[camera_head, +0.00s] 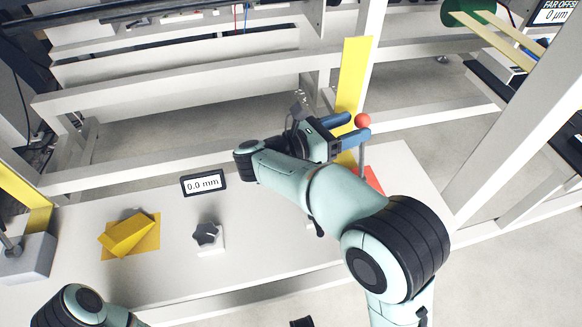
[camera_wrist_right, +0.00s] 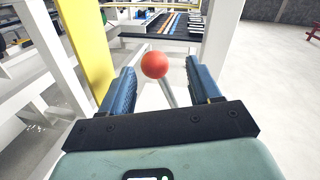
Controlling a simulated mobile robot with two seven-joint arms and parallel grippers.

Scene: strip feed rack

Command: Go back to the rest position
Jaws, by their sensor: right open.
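My right gripper (camera_head: 350,127) is in the middle of the head view, above the white table, with its blue fingers apart. A red ball knob (camera_head: 362,121) on a thin grey rod shows at the fingers. In the right wrist view the red knob (camera_wrist_right: 154,65) shows between the open blue fingers (camera_wrist_right: 156,88), and neither finger visibly touches it. My left arm shows only as a link at the bottom left of the head view; its gripper is out of sight.
The white table (camera_head: 290,235) holds a yellow block (camera_head: 127,233), a dark star knob (camera_head: 207,235), a 0.0 mm display (camera_head: 203,183) and a grey box (camera_head: 25,258). A yellow strip (camera_head: 354,75) stands behind the gripper. White frame beams surround the far side and right.

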